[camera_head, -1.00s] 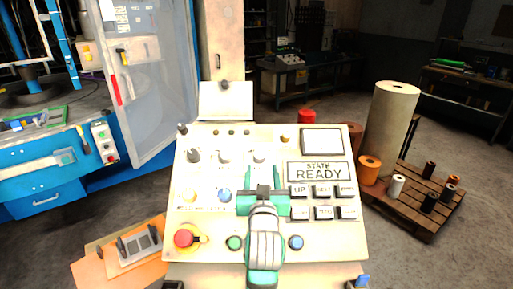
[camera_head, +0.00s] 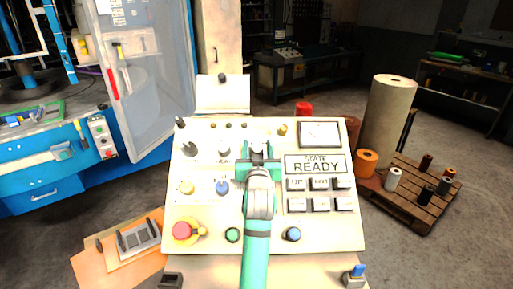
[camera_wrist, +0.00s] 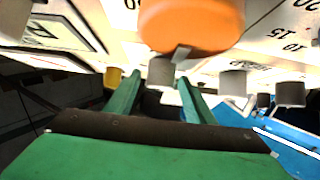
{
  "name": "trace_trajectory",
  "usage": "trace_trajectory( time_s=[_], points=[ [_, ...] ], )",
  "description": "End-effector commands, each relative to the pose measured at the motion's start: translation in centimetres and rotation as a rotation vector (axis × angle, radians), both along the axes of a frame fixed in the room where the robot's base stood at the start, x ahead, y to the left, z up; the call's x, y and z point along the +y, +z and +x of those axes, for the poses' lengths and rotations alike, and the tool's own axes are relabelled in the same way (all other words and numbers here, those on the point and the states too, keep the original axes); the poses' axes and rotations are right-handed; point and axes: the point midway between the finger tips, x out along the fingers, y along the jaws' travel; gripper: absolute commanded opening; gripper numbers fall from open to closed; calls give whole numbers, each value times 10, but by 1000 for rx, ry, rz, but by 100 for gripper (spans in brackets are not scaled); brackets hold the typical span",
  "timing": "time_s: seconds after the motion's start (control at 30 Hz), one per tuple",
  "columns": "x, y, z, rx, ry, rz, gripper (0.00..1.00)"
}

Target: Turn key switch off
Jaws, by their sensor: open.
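The pale control panel (camera_head: 345,230) tilts up before me. Its upper row has grey knobs, at left (camera_head: 190,149) and middle (camera_head: 224,150); a third is mostly behind my gripper (camera_head: 258,152). A small brass-coloured fitting (camera_head: 283,129) sits up and right of my gripper; I cannot tell for sure which control is the key switch. In the wrist view my open green fingers (camera_wrist: 160,92) point at the panel, with a grey knob (camera_wrist: 160,72) showing between their tips; contact is unclear. The brass fitting (camera_wrist: 113,77) is outside the fingers, to the left.
A large orange knob (camera_wrist: 190,22) is close above the fingers in the wrist view. The READY display (camera_head: 316,165) is right of my gripper.

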Motion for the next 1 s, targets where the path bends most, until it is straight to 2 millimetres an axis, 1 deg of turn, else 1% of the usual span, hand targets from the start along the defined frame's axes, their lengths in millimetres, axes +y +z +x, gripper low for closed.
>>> trace_trajectory(
  time_s=[0.07, 0.1, 0.17, 0.2, 0.27, 0.67, 0.87, 1.0],
  points=[
    [0, 0, 0, 0, 0, 0, 49],
    [0, 0, 0, 0, 0, 0, 44],
    [1, 0, 0, 0, 1, 0, 30],
    [1, 0, 0, 0, 1, 0, 20],
    [1, 0, 0, 0, 1, 0, 8],
    [4, 0, 0, 0, 13, -6, 8],
    [3, -1, 0, 0, 67, -44, 8],
    [1, -1, 0, 0, 139, -96, 8]
  ],
)
